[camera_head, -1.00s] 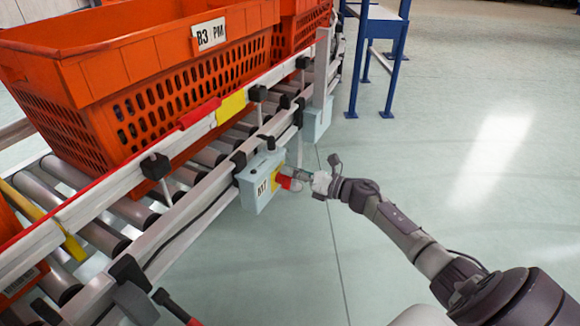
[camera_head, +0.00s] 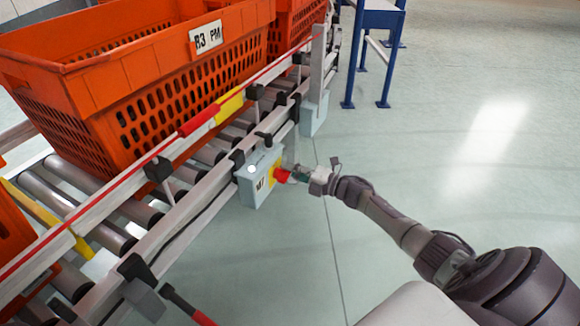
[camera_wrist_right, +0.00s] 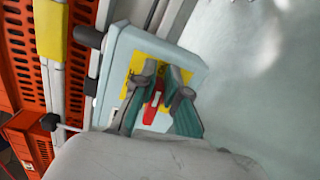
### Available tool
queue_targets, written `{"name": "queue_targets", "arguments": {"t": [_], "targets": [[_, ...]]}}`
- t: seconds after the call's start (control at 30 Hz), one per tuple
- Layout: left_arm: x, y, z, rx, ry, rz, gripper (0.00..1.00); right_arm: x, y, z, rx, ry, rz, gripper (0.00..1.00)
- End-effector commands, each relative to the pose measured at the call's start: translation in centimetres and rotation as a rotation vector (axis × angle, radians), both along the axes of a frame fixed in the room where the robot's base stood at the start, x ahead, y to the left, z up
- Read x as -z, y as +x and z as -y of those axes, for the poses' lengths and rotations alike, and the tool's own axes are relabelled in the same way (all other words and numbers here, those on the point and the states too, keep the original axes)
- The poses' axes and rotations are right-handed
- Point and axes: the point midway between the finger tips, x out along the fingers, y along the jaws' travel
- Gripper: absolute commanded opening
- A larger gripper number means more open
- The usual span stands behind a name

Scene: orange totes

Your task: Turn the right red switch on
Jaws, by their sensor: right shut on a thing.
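The red switch (camera_head: 282,175) sits on a yellow plate on the front of a pale blue-grey box (camera_head: 256,192) fixed to the conveyor's side rail. My right gripper (camera_head: 291,174) reaches it from the right. In the right wrist view, the teal-sided fingers of the right gripper (camera_wrist_right: 161,80) are closed around the red switch handle (camera_wrist_right: 152,103), against the yellow plate (camera_wrist_right: 132,66). The fingers partly hide the handle, so its exact angle is hard to tell. A round white spot shows on the box's top in the head view. My left gripper is not in view.
Orange totes (camera_head: 120,75) stand on the roller conveyor (camera_head: 100,228) at left. A second pale box (camera_head: 313,115) hangs farther along the rail. A blue-legged table (camera_head: 375,18) stands at the back. The floor (camera_head: 450,170) at right is clear.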

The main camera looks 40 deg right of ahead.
Motion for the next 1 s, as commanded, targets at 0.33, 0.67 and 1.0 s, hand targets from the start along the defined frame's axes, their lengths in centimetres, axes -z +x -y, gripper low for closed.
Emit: {"name": "queue_targets", "arguments": {"t": [0.33, 0.67, 1.0], "targets": [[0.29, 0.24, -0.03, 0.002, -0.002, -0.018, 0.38, 0.99, -0.49, -1.02, -0.026, 0.104, -0.065, 0.00], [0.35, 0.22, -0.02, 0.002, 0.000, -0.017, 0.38, 1.02, -0.48, -1.11, -0.027, 0.120, -0.072, 0.00], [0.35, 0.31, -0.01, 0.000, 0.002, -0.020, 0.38, 0.99, -0.47, -1.14, -0.028, 0.119, -0.071, 0.38]]}}
